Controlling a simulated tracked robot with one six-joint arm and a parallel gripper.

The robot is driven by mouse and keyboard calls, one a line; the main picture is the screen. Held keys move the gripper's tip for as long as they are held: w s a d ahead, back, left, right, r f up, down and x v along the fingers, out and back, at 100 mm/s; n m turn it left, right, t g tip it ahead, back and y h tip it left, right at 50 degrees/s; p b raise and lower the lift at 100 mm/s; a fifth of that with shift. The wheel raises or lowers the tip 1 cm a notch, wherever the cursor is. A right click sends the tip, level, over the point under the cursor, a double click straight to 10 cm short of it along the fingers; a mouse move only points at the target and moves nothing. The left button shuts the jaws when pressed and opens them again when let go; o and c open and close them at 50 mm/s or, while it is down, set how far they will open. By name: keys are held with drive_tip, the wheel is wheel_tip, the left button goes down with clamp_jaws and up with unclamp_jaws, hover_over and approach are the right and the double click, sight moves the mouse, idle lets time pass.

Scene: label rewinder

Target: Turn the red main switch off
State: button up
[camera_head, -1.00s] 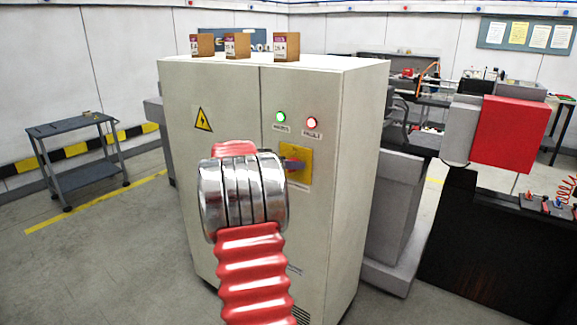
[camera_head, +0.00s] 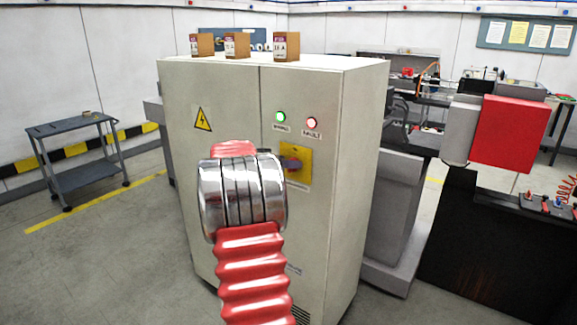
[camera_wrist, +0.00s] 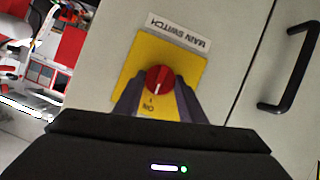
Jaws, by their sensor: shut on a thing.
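The red main switch (camera_wrist: 159,79) is a round knob with a white pointer line on a yellow plate (camera_wrist: 190,64), under a "MAIN SWITCH" label, in the wrist view. The pointer line points toward the "I" and "ON" marks. My gripper (camera_wrist: 158,92) is shut on the knob, with one dark finger at each side. In the head view the yellow plate (camera_head: 298,168) is on the cabinet's right door. My arm's metal and red bellows cover part of the plate's surroundings there.
The grey cabinet (camera_head: 225,100) carries a green lamp (camera_head: 280,117) and a red lamp (camera_head: 312,123) above the switch. A black door handle (camera_wrist: 290,70) stands out beside it. Small boxes (camera_head: 237,45) sit on top. A trolley (camera_head: 75,150) stands at the left.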

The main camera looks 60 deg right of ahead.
drive_tip(key=shift+w, duration=0.1)
drive_tip(key=shift+w+f+n+g+h, duration=0.2)
drive_tip(key=shift+n+g+h, duration=0.6)
drive_tip(key=shift+n, duration=1.55)
drive_tip(key=shift+w+f+n+g+h, duration=0.1)
drive_tip(key=shift+f+n+g+h, duration=0.2)
drive_tip(key=shift+n+g, duration=1.5)
drive_tip(key=shift+w+f+n+g+h, duration=0.1)
drive_tip(key=shift+f+n+g+h, duration=0.3)
drive_tip(key=shift+n, duration=2.45)
drive_tip(key=o, duration=0.8)
drive_tip(key=shift+c, duration=0.2)
drive_tip(key=shift+o, duration=1.4)
drive_tip(key=shift+r, duration=0.2)
drive_tip(key=shift+a, duration=0.1)
drive_tip(key=v, duration=1.3)
drive_tip(key=shift+w+a+f, duration=0.25)
